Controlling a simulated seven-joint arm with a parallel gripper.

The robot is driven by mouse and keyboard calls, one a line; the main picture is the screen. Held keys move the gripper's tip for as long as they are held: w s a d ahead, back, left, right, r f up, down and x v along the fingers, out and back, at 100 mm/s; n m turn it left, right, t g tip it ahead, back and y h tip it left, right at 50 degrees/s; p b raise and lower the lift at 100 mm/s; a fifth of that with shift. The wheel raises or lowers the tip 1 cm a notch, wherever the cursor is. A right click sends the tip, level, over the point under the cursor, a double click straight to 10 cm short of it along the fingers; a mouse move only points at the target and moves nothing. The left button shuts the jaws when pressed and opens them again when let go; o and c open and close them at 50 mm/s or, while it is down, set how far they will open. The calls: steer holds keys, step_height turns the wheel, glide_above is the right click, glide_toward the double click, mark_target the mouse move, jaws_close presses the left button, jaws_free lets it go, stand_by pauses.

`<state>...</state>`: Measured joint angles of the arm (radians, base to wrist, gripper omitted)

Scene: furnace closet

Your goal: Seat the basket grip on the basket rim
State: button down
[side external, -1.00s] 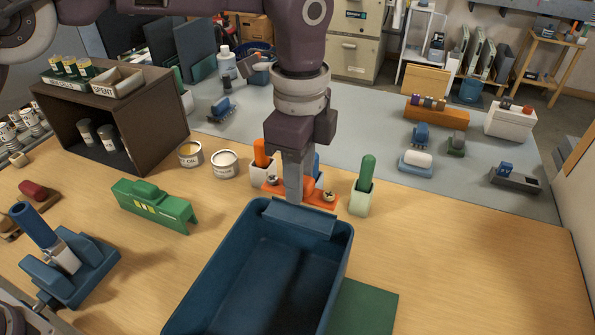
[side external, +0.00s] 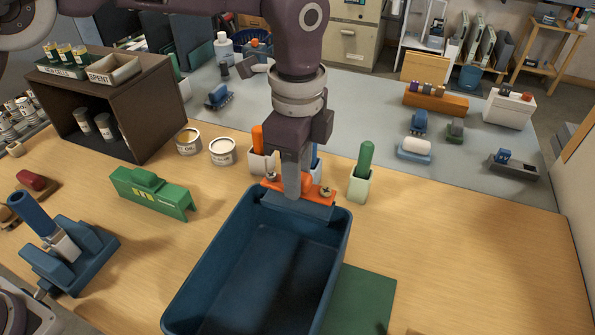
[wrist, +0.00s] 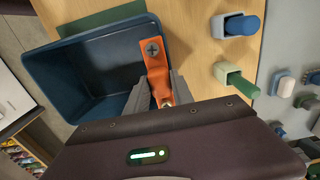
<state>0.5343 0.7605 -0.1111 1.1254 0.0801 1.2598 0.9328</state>
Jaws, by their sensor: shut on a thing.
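The basket grip (side external: 321,190) is an orange strap with a screw head at each end; it also shows in the wrist view (wrist: 157,68). My gripper (side external: 292,188) points down and is shut on the middle of the grip. The blue basket (side external: 222,238) is an open rectangular tub on the bench. The grip is over the raised blue tab (side external: 298,208) on the basket's far rim. Whether it touches the rim, I cannot tell. In the wrist view my gripper (wrist: 161,92) and its fingers hide part of the grip and rim.
Behind the rim stand small holders with an orange handle (side external: 257,138) and a green handle (side external: 365,158). Two open tins (side external: 222,151), a green block (side external: 152,193) and a blue fixture (side external: 68,258) are to the left. The bench at right is clear.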

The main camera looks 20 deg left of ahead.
steer(key=shift+f, duration=1.55)
steer(key=c, duration=1)
jaws_free()
steer(key=shift+r, duration=4)
